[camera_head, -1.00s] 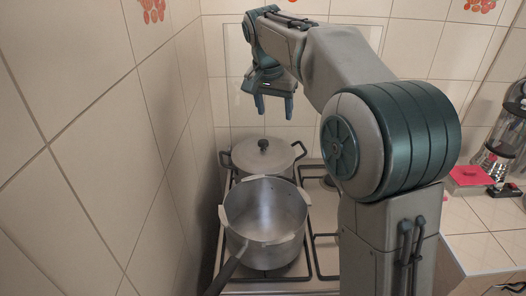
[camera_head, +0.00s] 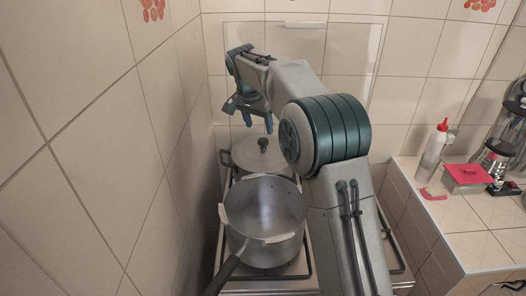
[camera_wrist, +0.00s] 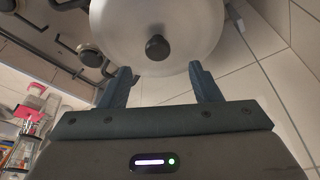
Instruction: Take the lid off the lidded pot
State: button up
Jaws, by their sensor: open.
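The lidded pot (camera_head: 237,165) stands on the back of the stove. Its metal lid (camera_head: 245,153) has a dark round knob (camera_head: 263,144) on top. In the wrist view the lid (camera_wrist: 185,42) fills the top middle, with its knob (camera_wrist: 158,47) just beyond and between my fingertips. My gripper (camera_head: 258,122) is above the pot, near the knob in the picture. It is open and empty, its two fingers (camera_wrist: 160,78) spread apart. The right side of the pot is partly hidden by my arm.
An open pot (camera_head: 262,240) with a long dark handle stands in front of the lidded pot. A tiled wall (camera_head: 120,150) is close on the left. The right counter (camera_head: 480,220) holds a bottle (camera_head: 432,153) with a red cap, a red box (camera_head: 467,176) and a glass coffee maker (camera_head: 497,155).

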aim_at(263, 140)
jog(key=shift+p+x, duration=0.75)
jog(key=shift+x, duration=1.9)
jog(key=shift+s+d, duration=0.1)
jog(key=shift+s, duration=0.05)
grip_shut()
